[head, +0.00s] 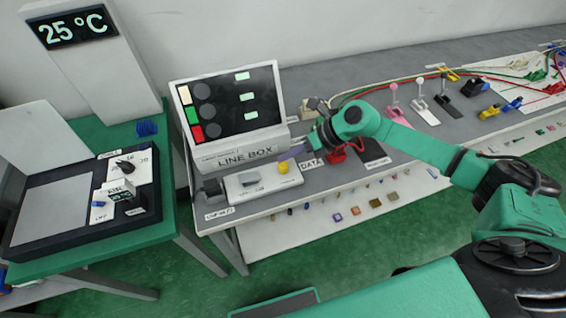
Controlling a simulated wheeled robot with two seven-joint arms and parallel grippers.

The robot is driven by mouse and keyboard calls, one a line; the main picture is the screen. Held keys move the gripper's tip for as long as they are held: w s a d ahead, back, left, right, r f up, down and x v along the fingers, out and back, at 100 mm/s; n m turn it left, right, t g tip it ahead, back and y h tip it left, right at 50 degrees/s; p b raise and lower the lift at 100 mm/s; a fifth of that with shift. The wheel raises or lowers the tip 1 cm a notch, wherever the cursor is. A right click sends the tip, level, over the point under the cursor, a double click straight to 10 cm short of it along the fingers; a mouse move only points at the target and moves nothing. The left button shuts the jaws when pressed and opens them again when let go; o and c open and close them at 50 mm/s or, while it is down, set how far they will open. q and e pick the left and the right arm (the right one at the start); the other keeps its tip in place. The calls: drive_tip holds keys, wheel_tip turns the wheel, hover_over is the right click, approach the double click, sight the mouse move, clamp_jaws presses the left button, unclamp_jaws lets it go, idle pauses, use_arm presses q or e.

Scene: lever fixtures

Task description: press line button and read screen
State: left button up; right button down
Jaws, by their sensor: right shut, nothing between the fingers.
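The line box (240,154) stands at the left end of the grey table, with its label on the front. Its dark screen (229,106) tilts back and shows a pale, a green and a red block at the left, grey round shapes and small bright green readouts. The readouts are too small to read. A white panel (252,184) in front carries a round yellow button (283,167) and a grey part. My right gripper (293,154) is shut and empty, just above and right of the yellow button. I cannot tell whether it touches it. My left gripper is not in view.
Levers with pink and white knobs (419,81), cables and small coloured parts lie further right. A DATA label (311,163) and a red part sit near my right wrist. At left, a green table (120,233) holds a black tray and a display reading 25 °C (72,27).

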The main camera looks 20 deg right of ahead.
sight(287, 165)
drive_tip(key=shift+f+b, duration=0.4)
drive_tip(key=shift+f, duration=0.05)
drive_tip(key=shift+f+b, duration=0.55)
drive_tip(key=shift+f, duration=0.1)
idle(0.6)
drive_tip(key=shift+r+p, duration=0.8)
drive_tip(key=shift+r, duration=0.3)
drive_tip(key=shift+r, duration=0.1)
wheel_tip(287, 165, up, 5)
drive_tip(key=p, duration=0.4)
